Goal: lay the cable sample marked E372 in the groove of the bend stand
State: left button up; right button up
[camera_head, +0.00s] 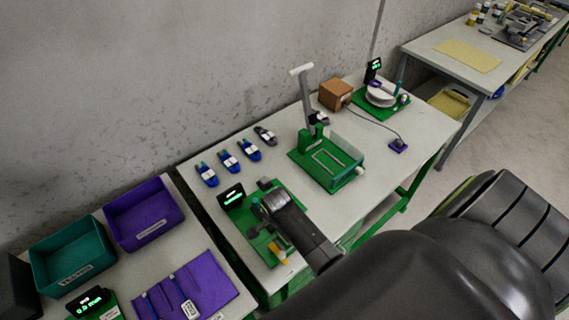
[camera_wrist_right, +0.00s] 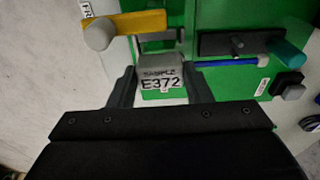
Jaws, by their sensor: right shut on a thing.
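My right gripper (camera_head: 262,208) is over the green stand with a display (camera_head: 233,197) at the near end of the middle table. In the right wrist view its fingers (camera_wrist_right: 160,76) are shut on a grey block with a label reading SAMPLE E372 (camera_wrist_right: 160,83). A straight blue piece of cable (camera_wrist_right: 230,63) shows to the right of the block, beside a dark bar (camera_wrist_right: 225,43) on the green base (camera_wrist_right: 222,82). Whether it lies in a groove cannot be told. A yellow handle (camera_wrist_right: 137,24) is at the left. My left gripper is not in view.
Blue tagged samples (camera_head: 229,160) and a grey one (camera_head: 265,135) lie by the wall. A green fixture with a tall lever (camera_head: 331,166), a brown box (camera_head: 335,94) and a reel (camera_head: 380,94) stand farther back. Teal (camera_head: 72,254) and purple (camera_head: 145,214) bins are left.

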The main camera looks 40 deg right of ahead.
jog(key=shift+a+p, duration=0.1)
jog(key=shift+p, duration=0.4)
dwell(0.7)
jog(key=shift+f+b, duration=0.8)
jog(key=shift+f, duration=0.7)
dwell(1.0)
jog(key=o, duration=1.2)
jog(key=shift+c, duration=0.2)
jog(key=shift+r+p, duration=0.85)
jog(key=shift+r, duration=3.2)
jog(key=shift+s, duration=0.1)
